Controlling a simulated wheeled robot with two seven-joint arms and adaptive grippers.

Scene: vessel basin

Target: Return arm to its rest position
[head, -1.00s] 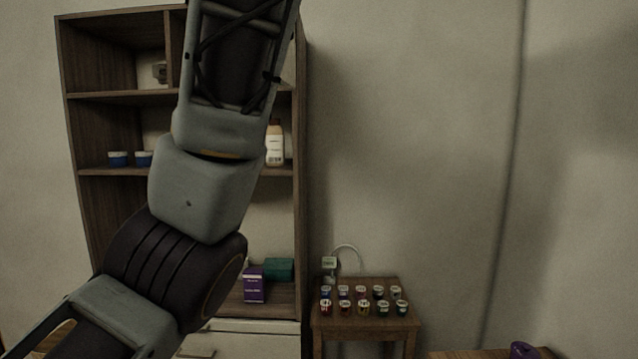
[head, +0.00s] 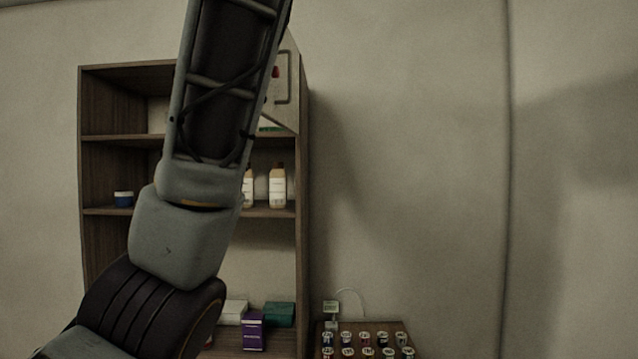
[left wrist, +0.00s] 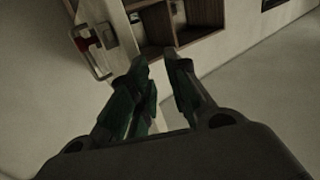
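My left arm (head: 180,240) rises from the lower left of the head view and leaves it at the top, in front of the shelf. Its gripper is outside the head view. In the left wrist view my left gripper (left wrist: 163,63) shows two dark fingers with a gap between their tips. Nothing is held between them. My right arm and gripper are not in view.
The arm hides part of a wooden shelf (head: 302,230) holding bottles (head: 277,187), a blue jar (head: 123,199) and a purple box (head: 253,330). A white panel with a handle (head: 284,88) is at its upper right. A small table (head: 398,328) holds several small jars. The right wall area is clear.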

